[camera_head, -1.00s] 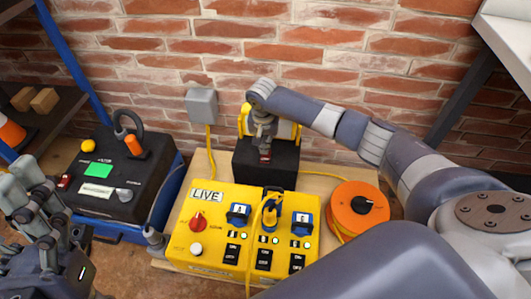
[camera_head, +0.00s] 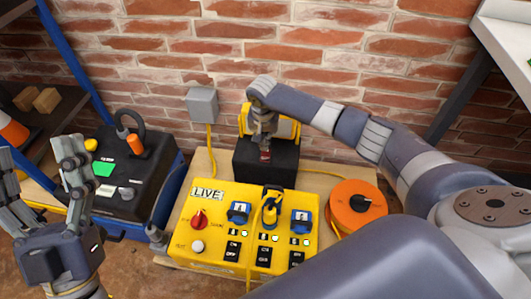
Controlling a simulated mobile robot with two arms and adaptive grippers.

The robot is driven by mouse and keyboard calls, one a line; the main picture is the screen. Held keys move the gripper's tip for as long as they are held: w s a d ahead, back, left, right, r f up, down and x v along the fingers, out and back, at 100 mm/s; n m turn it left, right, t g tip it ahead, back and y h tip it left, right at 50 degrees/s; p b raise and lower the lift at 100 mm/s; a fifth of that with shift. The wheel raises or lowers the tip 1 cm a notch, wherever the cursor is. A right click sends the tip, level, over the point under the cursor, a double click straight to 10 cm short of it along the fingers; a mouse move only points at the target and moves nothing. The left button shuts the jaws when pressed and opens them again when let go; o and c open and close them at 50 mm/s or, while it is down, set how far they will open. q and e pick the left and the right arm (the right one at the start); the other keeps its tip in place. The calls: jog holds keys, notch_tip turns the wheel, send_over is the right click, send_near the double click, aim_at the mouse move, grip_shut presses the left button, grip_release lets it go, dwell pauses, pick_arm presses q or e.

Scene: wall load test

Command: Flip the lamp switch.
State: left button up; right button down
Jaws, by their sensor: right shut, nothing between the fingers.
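The lamp is a yellow work light (camera_head: 289,128) on a black base block (camera_head: 283,163) against the brick wall. A small red switch (camera_head: 265,154) sits on the base's top. My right gripper (camera_head: 264,145) is shut and empty, pointing down right at the switch. Its fingertips partly cover the switch, and I cannot tell whether they touch it or which way it is set. The gripper and arm also hide part of the lamp. My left gripper (camera_head: 38,160) is open and empty at the left edge, in front of the black console, away from the lamp.
A yellow panel (camera_head: 190,257) marked LIVE, with a red knob, blue sockets and black rocker switches, stands before the lamp. An orange cable reel (camera_head: 349,220) is right of it. A black console (camera_head: 120,205) stands left. A grey wall box (camera_head: 202,104) hangs behind.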

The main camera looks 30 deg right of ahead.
jog(key=shift+r, duration=0.25)
pick_arm(q)
jog(key=shift+w+d+f+g+y+p, duration=0.2)
jog(key=shift+w+f+g+y+p, duration=0.35)
jog(key=shift+w+f+g, duration=1.05)
pick_arm(e)
jog(key=shift+r, duration=0.15)
pick_arm(q)
jog(key=shift+f, duration=0.2)
pick_arm(e)
jog(key=shift+s, duration=0.1)
